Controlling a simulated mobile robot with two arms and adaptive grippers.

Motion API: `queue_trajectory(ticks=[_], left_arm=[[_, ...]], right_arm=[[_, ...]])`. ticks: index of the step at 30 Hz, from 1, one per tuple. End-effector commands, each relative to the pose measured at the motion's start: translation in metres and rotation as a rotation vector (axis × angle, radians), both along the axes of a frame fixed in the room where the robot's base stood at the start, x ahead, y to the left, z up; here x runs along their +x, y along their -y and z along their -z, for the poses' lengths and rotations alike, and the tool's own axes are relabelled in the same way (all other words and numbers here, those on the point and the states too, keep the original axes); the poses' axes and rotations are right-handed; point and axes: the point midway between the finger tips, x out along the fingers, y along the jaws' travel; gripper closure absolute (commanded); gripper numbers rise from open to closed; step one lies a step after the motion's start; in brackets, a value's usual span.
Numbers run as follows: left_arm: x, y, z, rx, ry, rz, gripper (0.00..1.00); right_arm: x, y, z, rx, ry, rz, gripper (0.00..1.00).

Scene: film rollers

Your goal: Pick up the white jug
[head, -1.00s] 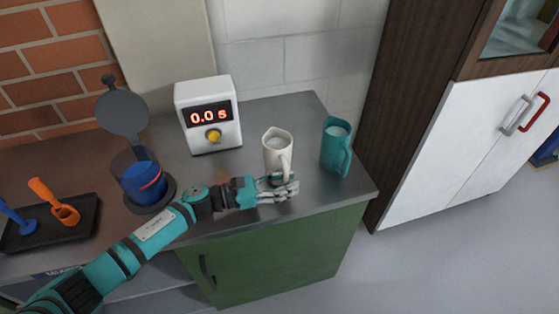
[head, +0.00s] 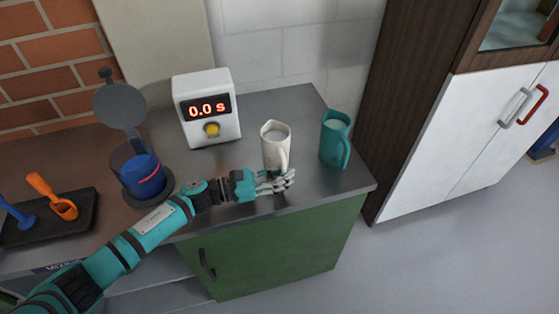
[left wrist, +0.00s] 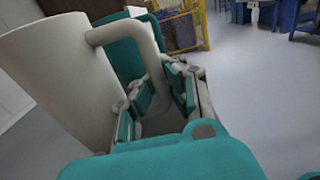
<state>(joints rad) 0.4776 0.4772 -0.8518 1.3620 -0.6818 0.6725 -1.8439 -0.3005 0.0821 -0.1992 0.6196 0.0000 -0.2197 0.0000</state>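The white jug (head: 273,147) stands upright on the grey counter, with pale contents inside. Its handle (head: 284,161) faces the front. My left gripper (head: 288,181) is at the jug's lower front, beside the handle. In the left wrist view the jug (left wrist: 50,75) fills the left side. There the left gripper (left wrist: 160,102) has its fingers apart, one on each side of the handle (left wrist: 150,58), with a gap showing between them. Whether a finger touches the handle I cannot tell. My right gripper is not in view.
A teal jug (head: 333,140) stands close to the right of the white one. A white timer box (head: 207,108) reading 0.0 s is behind left. A blue-filled container (head: 141,175) and a black tray (head: 86,217) with scoops are at left. The counter's front edge is near.

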Motion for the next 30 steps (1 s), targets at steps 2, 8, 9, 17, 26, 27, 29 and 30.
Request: queue_trajectory(ticks=[2,8,9,17,26,27,29,30], left_arm=[[0.0,0.0,-0.001,-0.001,0.0,0.0,1.0],[0.0,0.0,-0.01,-0.001,0.003,0.0,1.0],[0.0,0.0,-0.014,-0.001,0.004,0.001,1.0],[-0.02,0.002,-0.036,-0.001,0.001,0.004,1.0],[-0.096,0.007,-0.043,-0.001,0.0,0.004,1.0],[-0.106,0.008,-0.044,-0.002,0.001,0.003,1.0],[-0.118,0.009,-0.046,-0.001,0.001,0.002,1.0],[-0.127,0.01,-0.047,-0.001,0.001,0.003,1.0]], right_arm=[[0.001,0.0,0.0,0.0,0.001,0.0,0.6],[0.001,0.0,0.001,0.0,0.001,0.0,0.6],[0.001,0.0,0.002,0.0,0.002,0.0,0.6],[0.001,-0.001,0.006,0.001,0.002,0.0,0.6],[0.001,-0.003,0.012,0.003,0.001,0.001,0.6],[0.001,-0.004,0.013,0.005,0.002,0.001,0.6],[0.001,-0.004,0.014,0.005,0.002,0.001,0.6],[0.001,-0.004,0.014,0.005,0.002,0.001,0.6]])
